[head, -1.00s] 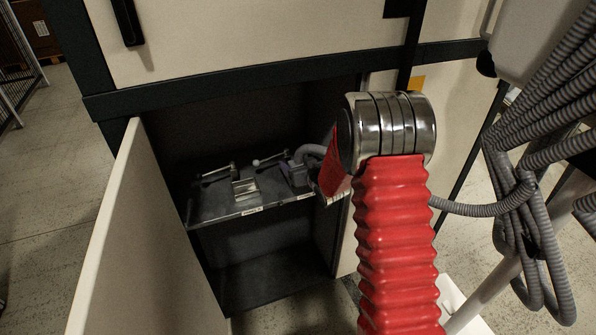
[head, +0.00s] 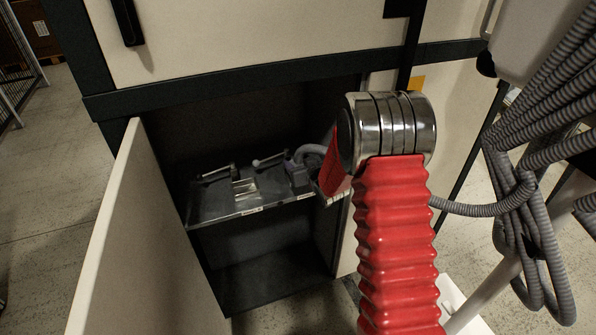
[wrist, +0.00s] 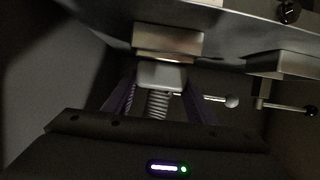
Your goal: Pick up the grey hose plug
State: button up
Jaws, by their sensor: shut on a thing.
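The grey hose plug (wrist: 160,76) is a pale grey block in the middle of the wrist view, with a ribbed grey hose (wrist: 157,104) running from it towards my wrist. My gripper (wrist: 160,88) is shut on the plug, its dark purple fingers on either side. A metal block (wrist: 168,42) is just beyond the plug; I cannot tell whether they touch. In the head view, the curved grey hose (head: 312,150) shows at the right of the cabinet shelf. My red arm partly hides this area, and the plug is not clear there.
The shelf (head: 222,215) is inside an open dark cabinet, with clamp levers (head: 218,173) on it. The cabinet door (head: 135,240) stands open at left. The cabinet's right wall is close to my arm. The lower compartment (head: 265,278) looks empty.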

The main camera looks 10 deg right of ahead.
aim_at(298, 162)
jog(key=shift+r, duration=0.1)
notch_tip(298, 162, up, 10)
jog(key=shift+f, duration=0.1)
dwell(0.6)
dwell(0.5)
